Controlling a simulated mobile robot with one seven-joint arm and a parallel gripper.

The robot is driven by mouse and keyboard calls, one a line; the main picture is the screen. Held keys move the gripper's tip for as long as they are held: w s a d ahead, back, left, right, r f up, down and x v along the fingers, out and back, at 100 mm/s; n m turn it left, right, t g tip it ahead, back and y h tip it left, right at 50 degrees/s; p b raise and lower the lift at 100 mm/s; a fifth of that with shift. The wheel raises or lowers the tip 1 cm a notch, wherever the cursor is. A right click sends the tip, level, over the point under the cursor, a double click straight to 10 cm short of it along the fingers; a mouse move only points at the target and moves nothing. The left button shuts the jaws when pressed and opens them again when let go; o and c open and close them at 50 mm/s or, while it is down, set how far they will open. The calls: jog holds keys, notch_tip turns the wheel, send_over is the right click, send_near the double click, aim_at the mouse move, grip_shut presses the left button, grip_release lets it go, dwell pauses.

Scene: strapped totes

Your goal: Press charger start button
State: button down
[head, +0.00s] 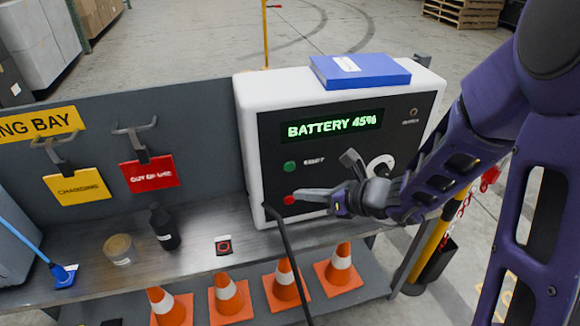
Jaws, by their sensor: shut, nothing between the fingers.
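The white charger (244,130) stands on the bench with a dark front panel. Its display (332,127) reads "BATTERY 45%" in green. The fingertips are in front of the panel, just right of the red button and below the green one. I cannot tell whether they touch the panel. The green button is unobstructed.
A blue binder (360,70) lies on the charger. A black cable (287,255) hangs at its front. A dark bottle (164,228) and a round tub (119,248) stand on the bench (190,262). Yellow (77,188) and red (149,173) tags hang behind. Orange cones (285,285) stand below.

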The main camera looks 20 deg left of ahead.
jog(key=w+a, duration=0.3)
jog(key=w, duration=0.2)
jog(key=shift+w+a+p, duration=0.15)
jog(key=shift+w+p, duration=0.15)
jog(key=shift+p, duration=0.05)
dwell(1.8)
jog(key=shift+w+a, duration=0.25)
jog(key=shift+w, duration=0.1)
jog(key=shift+w+a, duration=0.2)
jog(key=shift+w, duration=0.1)
dwell(0.6)
jog(key=shift+s+d, duration=0.1)
jog(key=shift+s, duration=0.05)
jog(key=shift+s+d, duration=0.35)
jog(key=shift+s, duration=0.15)
jog(key=shift+s, duration=0.1)
jog(key=s+d, duration=0.1)
jog(key=s, duration=0.1)
jog(key=s+d+b, duration=0.1)
jog(key=s, duration=0.1)
jog(key=shift+d, duration=0.3)
dwell(0.3)
